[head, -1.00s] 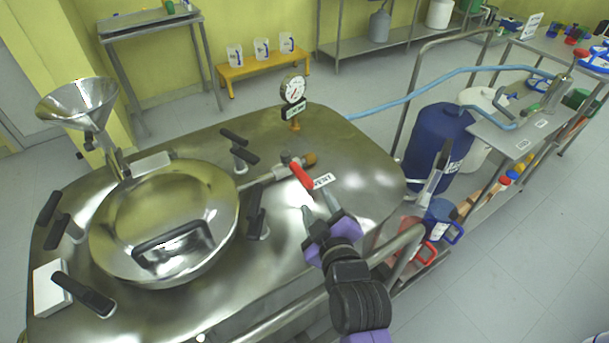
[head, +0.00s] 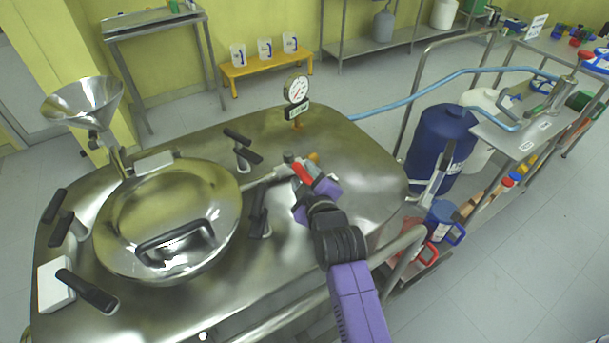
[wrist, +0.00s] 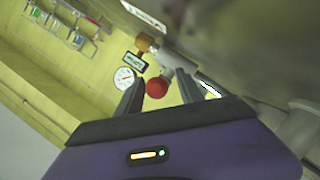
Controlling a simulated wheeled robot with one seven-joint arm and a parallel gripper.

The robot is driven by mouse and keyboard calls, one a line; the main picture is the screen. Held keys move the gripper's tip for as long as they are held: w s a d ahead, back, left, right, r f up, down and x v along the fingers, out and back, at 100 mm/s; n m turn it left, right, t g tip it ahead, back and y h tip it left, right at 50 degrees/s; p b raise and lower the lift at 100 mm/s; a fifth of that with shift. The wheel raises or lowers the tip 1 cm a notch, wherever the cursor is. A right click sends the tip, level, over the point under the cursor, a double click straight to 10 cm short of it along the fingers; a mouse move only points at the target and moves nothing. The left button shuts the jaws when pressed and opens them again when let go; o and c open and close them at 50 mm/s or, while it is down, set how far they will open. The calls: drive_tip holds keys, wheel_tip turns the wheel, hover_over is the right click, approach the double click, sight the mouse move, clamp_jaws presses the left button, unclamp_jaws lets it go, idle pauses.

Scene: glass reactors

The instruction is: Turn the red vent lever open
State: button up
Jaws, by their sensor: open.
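The red vent lever (head: 303,173) sits on a small valve at the end of a pipe on top of the steel reactor lid. In the head view my gripper (head: 307,184) is right at the lever and partly covers it, along with the vent label. In the wrist view the lever's round red end (wrist: 157,88) shows between the two fingers of my gripper (wrist: 158,92), which stand apart on either side of it. I cannot tell whether either finger touches the lever.
A pressure gauge (head: 296,88) stands behind the valve. Black clamp handles (head: 242,150) and the round hatch (head: 165,210) lie to the left. A metal rail (head: 395,245) runs along the front right. A blue hose (head: 410,96) crosses behind.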

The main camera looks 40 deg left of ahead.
clamp_jaws()
idle(1.5)
